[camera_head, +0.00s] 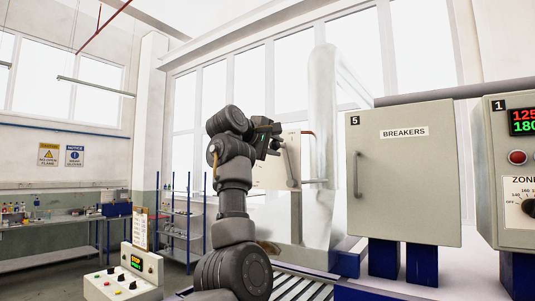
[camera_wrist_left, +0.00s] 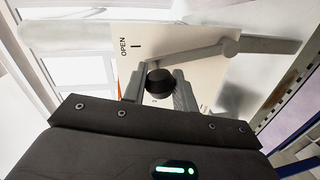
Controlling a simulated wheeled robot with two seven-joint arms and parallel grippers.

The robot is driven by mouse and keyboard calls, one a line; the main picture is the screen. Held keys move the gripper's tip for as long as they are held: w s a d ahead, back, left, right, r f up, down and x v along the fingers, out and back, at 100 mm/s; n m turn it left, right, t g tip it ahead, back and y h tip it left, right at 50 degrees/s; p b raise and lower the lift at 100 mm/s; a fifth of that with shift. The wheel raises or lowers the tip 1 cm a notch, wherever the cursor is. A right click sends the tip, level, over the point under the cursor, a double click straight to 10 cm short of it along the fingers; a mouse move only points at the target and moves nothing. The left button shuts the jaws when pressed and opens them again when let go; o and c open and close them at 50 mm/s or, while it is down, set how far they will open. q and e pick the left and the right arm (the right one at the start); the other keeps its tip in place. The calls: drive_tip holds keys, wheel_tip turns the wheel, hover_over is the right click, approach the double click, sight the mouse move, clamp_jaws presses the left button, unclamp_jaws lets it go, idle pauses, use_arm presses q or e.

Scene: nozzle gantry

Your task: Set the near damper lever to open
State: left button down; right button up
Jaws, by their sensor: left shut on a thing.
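The damper lever (camera_head: 290,165) is a grey bar in front of a pale plate (camera_head: 268,174) beside the white duct. In the left wrist view the lever (camera_wrist_left: 190,54) runs from its pivot at the right to a black knob (camera_wrist_left: 160,82). My left gripper (camera_head: 272,138) is at the lever's upper end, and in the wrist view its fingers (camera_wrist_left: 160,88) are shut around the knob. The plate's OPEN label (camera_wrist_left: 123,47) and its short tick lie just beyond the lever's knob end, slightly above the bar in that picture. My right gripper is out of view.
A large white duct (camera_head: 322,130) stands right behind the lever. The grey BREAKERS cabinet (camera_head: 405,190) is to its right, with the zone panel (camera_head: 505,190) further right. A small control console (camera_head: 124,277) is at the lower left. Blue shelving (camera_head: 180,215) stands behind my arm.

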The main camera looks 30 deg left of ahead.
use_arm(q)
drive_tip(key=shift+d+m+b, duration=0.35)
drive_tip(key=shift+d+m, duration=0.55)
drive_tip(key=shift+d, duration=0.25)
drive_tip(key=c, duration=1.4)
unclamp_jaws()
drive_tip(key=shift+c, duration=0.2)
drive_tip(key=o, duration=0.3)
drive_tip(key=shift+s+d+r, duration=0.1)
drive_tip(key=shift+s, duration=0.1)
drive_tip(key=s+r+b, duration=0.1)
drive_tip(key=s+b, duration=0.4)
drive_tip(key=s, duration=0.5)
drive_tip(key=shift+s+a+r, duration=0.25)
drive_tip(key=shift+a+r, duration=0.1)
drive_tip(key=shift+f+y, duration=0.1)
drive_tip(key=shift+y, duration=0.2)
